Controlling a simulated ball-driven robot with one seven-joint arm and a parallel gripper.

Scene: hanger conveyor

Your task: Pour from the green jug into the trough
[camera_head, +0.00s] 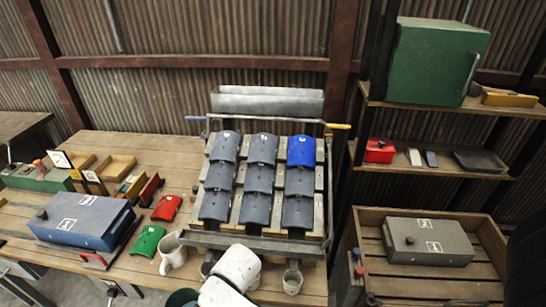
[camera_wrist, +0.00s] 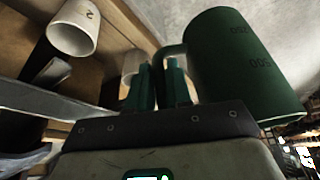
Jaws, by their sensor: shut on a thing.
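The green jug (camera_wrist: 240,65) fills the right of the wrist view, with volume marks on its side. My gripper (camera_wrist: 160,75) is shut on its handle. In the head view, only a dark green rounded edge (camera_head: 182,298), probably the jug, shows at the bottom, beside my white arm. I cannot see the jug's contents or tell its tilt. The trough (camera_head: 267,101) is a long grey metal box at the top of a sloped rack of tiles. It lies well beyond the jug, and its inside is mostly hidden.
Rows of grey tiles and one blue tile (camera_head: 302,151) cover the rack. A lower gutter (camera_head: 220,242) runs along its front, with white cups (camera_head: 292,281) below. A white mug (camera_head: 172,252), green tile (camera_head: 148,240) and blue box (camera_head: 84,219) stand left. Shelves stand right.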

